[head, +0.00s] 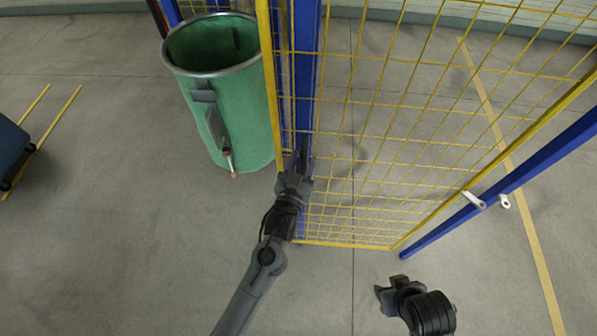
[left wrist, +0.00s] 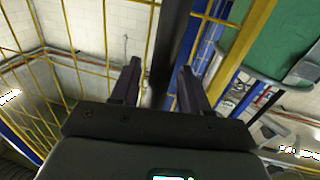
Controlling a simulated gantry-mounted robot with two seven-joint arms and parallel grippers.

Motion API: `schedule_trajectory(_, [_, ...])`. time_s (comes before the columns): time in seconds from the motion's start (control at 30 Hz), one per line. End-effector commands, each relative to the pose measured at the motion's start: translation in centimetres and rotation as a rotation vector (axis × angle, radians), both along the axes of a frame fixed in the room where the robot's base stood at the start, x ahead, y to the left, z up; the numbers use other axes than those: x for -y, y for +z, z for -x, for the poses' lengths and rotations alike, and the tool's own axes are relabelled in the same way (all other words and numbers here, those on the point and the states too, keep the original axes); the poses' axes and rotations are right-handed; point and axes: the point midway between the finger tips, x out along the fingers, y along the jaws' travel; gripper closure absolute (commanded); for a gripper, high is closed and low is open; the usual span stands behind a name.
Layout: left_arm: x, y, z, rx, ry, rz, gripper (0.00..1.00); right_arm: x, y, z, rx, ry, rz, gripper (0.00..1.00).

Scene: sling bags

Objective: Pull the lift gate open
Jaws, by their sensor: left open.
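The gate is a yellow-framed mesh panel (head: 400,135) beside a blue post (head: 307,75) in the head view. The yellow mesh (left wrist: 75,40) also fills the left of the left wrist view. My left gripper (head: 303,150) is at the panel's left side, close to the blue post. In the left wrist view its fingers (left wrist: 158,88) are open, with a dark upright bar (left wrist: 172,40) between them and gaps on both sides. Whether this bar belongs to the gate, I cannot tell. My right gripper (head: 382,297) is low in the head view, away from the panel; its finger opening is unclear.
A green bin (head: 240,115) stands just left of the panel, near my left gripper. White handles (head: 473,200) sit by the panel's right edge and the slanted blue post (head: 535,170). A dark blue cart (head: 12,150) is at the far left. Floor at lower left is clear.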

Motion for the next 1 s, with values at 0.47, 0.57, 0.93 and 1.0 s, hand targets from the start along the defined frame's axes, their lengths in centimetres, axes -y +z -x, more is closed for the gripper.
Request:
schedule_trajectory(0.47, [-2.1,-0.3,6.8,-0.001,-0.001,0.000,0.54,0.0,-1.3,0.0,0.001,-0.001,0.000,0.57])
schedule_trajectory(0.57, [-2.5,-0.3,8.2,-0.002,0.000,-0.001,0.54,0.0,-1.5,0.0,0.001,-0.002,-0.001,0.57])
schedule_trajectory(0.93, [-3.1,0.0,10.1,-0.001,0.000,0.000,0.54,0.0,-1.7,0.0,0.001,-0.002,-0.002,0.57])
schedule_trajectory(1.0, [-3.1,0.0,10.1,0.000,0.000,0.000,0.54,0.0,-1.7,0.0,0.001,-0.002,-0.002,0.57])
